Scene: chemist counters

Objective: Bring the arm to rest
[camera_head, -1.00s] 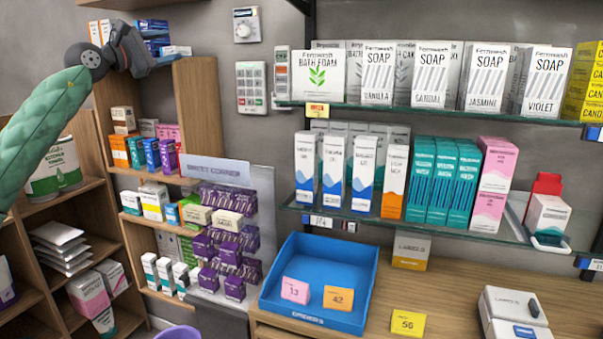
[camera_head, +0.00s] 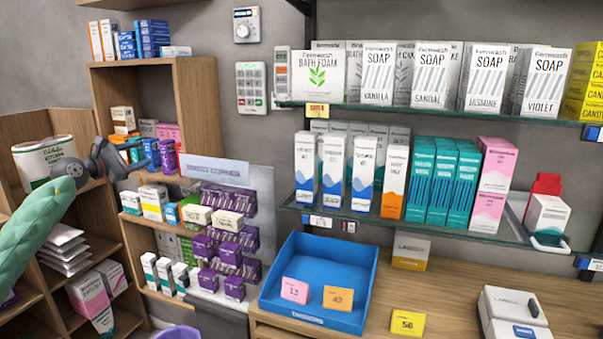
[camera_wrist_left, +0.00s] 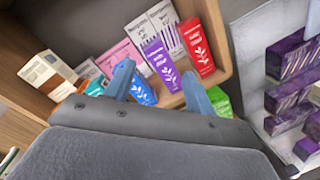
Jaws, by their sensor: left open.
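My left arm comes in from the left in a green padded sleeve. Its left gripper (camera_head: 138,155) is in front of the wooden shelf unit at the left, near the row of small coloured boxes. In the left wrist view the two blue fingers of the gripper (camera_wrist_left: 158,88) stand apart with nothing held between them. A purple box (camera_wrist_left: 159,60), a red box (camera_wrist_left: 197,45) and a blue box (camera_wrist_left: 142,90) stand on the shelf beyond the fingers. I cannot tell whether the fingers touch any of them. My right gripper is not in view.
A wooden shelf unit (camera_head: 200,100) stands close around the gripper. A purple-box display (camera_head: 262,185) is to its right. A blue tray (camera_head: 360,290) with two tags lies on the counter. Glass shelves (camera_head: 430,115) hold soap boxes. Open air lies before the tray.

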